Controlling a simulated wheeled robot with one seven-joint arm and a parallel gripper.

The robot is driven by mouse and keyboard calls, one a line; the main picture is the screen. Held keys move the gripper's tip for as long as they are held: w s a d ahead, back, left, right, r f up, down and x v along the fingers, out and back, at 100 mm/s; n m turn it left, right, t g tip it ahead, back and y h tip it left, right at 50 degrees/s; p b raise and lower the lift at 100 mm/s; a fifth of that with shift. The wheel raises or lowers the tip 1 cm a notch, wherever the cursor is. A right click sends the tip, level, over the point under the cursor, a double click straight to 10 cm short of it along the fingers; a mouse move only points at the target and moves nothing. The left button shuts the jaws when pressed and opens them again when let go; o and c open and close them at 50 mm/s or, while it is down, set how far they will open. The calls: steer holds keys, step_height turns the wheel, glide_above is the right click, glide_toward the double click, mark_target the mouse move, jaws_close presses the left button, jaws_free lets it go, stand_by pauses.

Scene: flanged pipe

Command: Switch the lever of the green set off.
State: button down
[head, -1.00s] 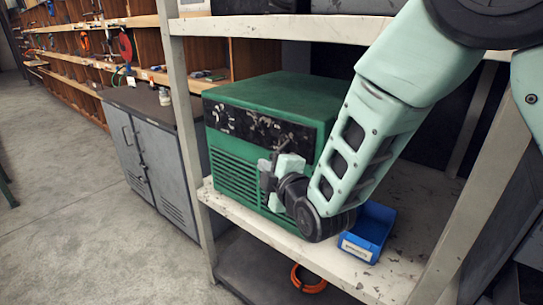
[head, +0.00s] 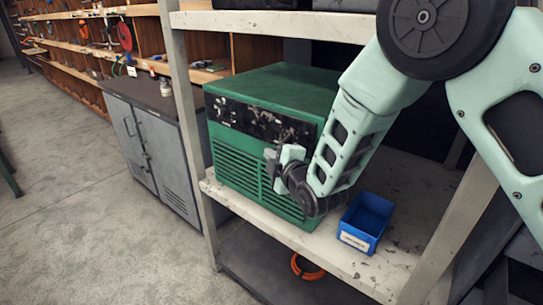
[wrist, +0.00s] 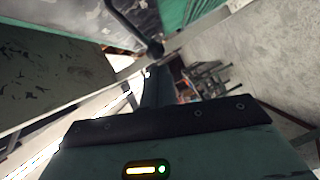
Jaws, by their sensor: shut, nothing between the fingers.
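The green set (head: 290,88) is a boxy machine with a worn black front panel (head: 240,119) and a slatted lower front. It stands on the white shelf. My gripper (head: 272,160) is shut and empty, in front of the right part of the set's front, near the panel's lower edge. In the wrist view a dark rod with a round knob (wrist: 154,48), seemingly the lever, sticks out from the panel. The tip of my gripper (wrist: 157,82) appears close to the knob; I cannot tell whether they touch. In the head view the lever cannot be made out clearly near my gripper.
A blue bin (head: 366,222) stands on the shelf right of the set, close to my arm. A white shelf post (head: 188,130) rises left of the set. A grey cabinet (head: 155,150) stands beyond it. An orange ring (head: 307,267) lies on the lower shelf.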

steer(key=f+b, duration=0.1)
steer(key=b, duration=0.1)
steer(key=d+f+n+t+b, duration=0.1)
steer(key=b, duration=0.2)
steer(key=shift+w, duration=0.4)
